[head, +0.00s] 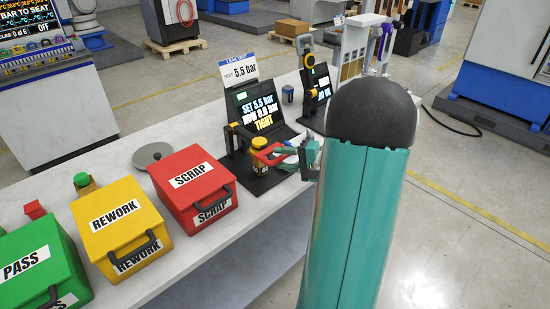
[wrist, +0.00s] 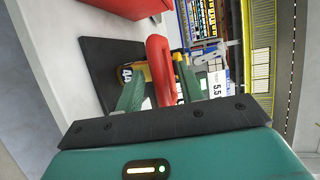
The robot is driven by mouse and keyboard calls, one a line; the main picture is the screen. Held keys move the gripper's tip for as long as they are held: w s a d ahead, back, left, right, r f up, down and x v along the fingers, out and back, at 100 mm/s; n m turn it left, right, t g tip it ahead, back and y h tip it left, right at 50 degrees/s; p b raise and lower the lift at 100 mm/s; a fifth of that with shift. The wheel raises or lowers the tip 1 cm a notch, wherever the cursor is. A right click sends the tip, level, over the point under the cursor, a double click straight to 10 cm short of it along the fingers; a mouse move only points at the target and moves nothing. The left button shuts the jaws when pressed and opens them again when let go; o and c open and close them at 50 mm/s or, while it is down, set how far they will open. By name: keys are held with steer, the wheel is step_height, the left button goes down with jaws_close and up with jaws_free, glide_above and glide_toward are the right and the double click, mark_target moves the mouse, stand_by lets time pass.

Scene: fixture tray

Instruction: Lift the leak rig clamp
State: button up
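The leak rig (head: 255,108) stands on the table with its screen reading SET 5.5 bar, NOW 0.0 bar, TIGHT. Its red clamp handle (head: 268,154) lies low beside an amber jar with a yellow cap (head: 258,158) on the dark base plate. My gripper (head: 291,151) is at the handle's right end. In the wrist view the red handle (wrist: 160,68) runs between the two teal fingers of my gripper (wrist: 161,88). The fingers are close to it on both sides; whether they press on it cannot be told. The jar (wrist: 131,74) is partly hidden behind the left finger and handle.
A red SCRAP box (head: 195,187), yellow REWORK box (head: 120,228) and green PASS box (head: 38,265) stand left of the rig. A grey disc (head: 153,154) lies behind them. A second display stand (head: 316,88) and a white rack (head: 358,45) stand beyond the rig.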

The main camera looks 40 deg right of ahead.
steer(key=shift+x, duration=1.45)
jaws_close()
